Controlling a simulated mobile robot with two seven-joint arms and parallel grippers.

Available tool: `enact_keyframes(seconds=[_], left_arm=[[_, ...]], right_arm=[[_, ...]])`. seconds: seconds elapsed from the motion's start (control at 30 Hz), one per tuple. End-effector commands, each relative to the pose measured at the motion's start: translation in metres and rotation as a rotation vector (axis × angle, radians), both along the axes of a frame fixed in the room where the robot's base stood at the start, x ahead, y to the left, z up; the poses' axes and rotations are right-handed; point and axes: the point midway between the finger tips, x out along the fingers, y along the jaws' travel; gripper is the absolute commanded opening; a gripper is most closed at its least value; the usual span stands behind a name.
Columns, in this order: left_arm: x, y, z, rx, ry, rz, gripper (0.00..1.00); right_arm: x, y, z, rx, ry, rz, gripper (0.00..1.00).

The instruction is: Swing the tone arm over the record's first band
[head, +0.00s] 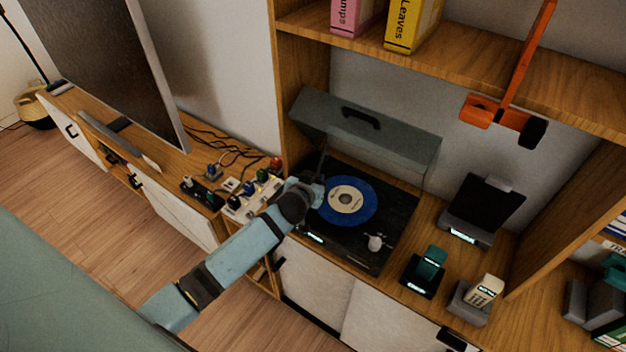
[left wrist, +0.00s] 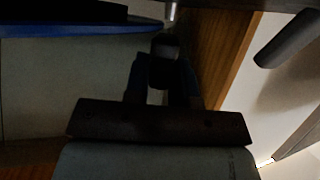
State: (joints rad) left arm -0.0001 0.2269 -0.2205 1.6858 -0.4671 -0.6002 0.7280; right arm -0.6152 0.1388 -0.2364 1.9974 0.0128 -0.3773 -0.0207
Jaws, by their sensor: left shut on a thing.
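The turntable (head: 392,215) stands on the wooden cabinet under its raised grey lid (head: 385,135). A blue record (head: 367,205) with a cream label lies on it; its blue edge also shows in the left wrist view (left wrist: 80,29). My left gripper (head: 316,188) is at the record's left side. In the left wrist view, its fingers (left wrist: 163,80) are closed around a small dark rounded piece with a pale metal rod above it, apparently the tone arm (left wrist: 165,45). Most of the tone arm is hidden in the head view. My right gripper is in neither view.
A pale panel with several knobs (head: 250,196) is left of the turntable. A silver knob (head: 376,242) rises at its front right. Phones and docks (head: 425,272) stand to the right. A large screen (head: 110,70) is at the left.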

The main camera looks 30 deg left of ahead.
Motion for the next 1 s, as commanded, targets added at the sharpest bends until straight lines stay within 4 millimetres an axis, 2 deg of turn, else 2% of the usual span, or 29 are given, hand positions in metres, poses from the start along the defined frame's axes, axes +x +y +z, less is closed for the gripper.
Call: enact_keyframes(seconds=[0.03, 0.1, 0.37, 0.53, 1.0], left_arm=[[0.001, 0.000, 0.003, -0.001, -0.006, 0.000, 0.30], [0.001, 0.000, 0.003, -0.001, -0.005, 0.000, 0.47], [0.000, 0.000, 0.001, -0.001, -0.002, -0.001, 0.47], [-0.010, -0.002, 0.004, -0.001, -0.002, -0.002, 0.47], [-0.100, -0.016, 0.041, -0.003, -0.001, -0.001, 0.47]], right_arm=[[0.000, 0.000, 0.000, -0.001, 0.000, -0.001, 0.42], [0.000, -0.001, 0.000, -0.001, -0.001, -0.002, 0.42], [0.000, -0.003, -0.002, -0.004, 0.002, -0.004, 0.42], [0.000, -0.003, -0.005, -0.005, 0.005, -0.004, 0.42], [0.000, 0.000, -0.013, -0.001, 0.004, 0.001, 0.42]])
